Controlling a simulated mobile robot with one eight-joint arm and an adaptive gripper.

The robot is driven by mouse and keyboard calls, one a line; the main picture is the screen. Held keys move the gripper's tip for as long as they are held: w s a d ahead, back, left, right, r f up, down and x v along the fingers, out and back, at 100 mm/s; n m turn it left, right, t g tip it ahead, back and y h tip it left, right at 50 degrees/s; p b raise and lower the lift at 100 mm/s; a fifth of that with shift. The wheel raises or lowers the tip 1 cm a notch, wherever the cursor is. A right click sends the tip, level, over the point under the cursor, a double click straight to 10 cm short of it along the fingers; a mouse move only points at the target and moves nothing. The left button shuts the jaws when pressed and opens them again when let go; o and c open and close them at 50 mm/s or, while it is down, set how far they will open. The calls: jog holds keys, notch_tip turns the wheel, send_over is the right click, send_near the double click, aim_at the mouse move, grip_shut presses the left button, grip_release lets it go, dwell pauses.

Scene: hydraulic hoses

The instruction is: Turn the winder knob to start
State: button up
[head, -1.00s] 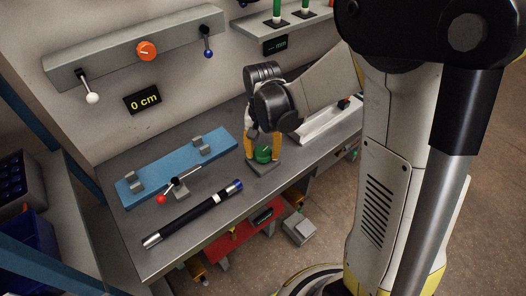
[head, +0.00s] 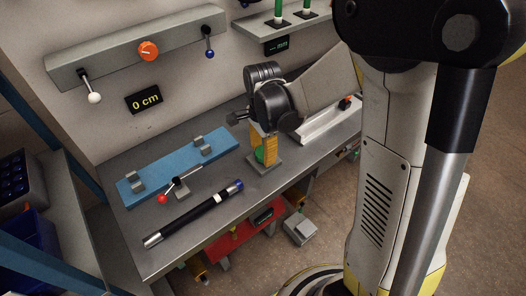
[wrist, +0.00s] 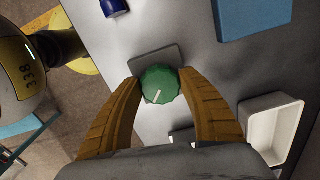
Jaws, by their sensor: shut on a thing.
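A green knob (wrist: 161,85) with a white pointer mark sits on a small grey base (wrist: 155,56) on the workbench. My gripper (wrist: 160,88) is above it, with its two orange-brown fingers shut around the knob's sides. In the head view my gripper (head: 262,150) points down at the knob (head: 260,156), which is partly hidden by the fingers. The pointer mark slants down and left in the wrist view. Whether this knob is the winder knob, no readable label shows.
A black hose (head: 195,215) lies along the bench's front edge. A blue fixture (head: 178,165) with grey clamps and a red-tipped lever (head: 162,198) are left of my gripper. A white tray (head: 325,122) stands to the right. An orange knob (head: 148,51) and a "0 cm" display (head: 144,99) are behind.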

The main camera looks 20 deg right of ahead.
aim_at(263, 152)
jog(key=m, duration=0.4)
jog(key=shift+m, duration=0.3)
jog(key=shift+w+m, duration=0.1)
jog(key=shift+m, duration=2.4)
jog(key=o, duration=1.2)
notch_tip(263, 152, up, 12)
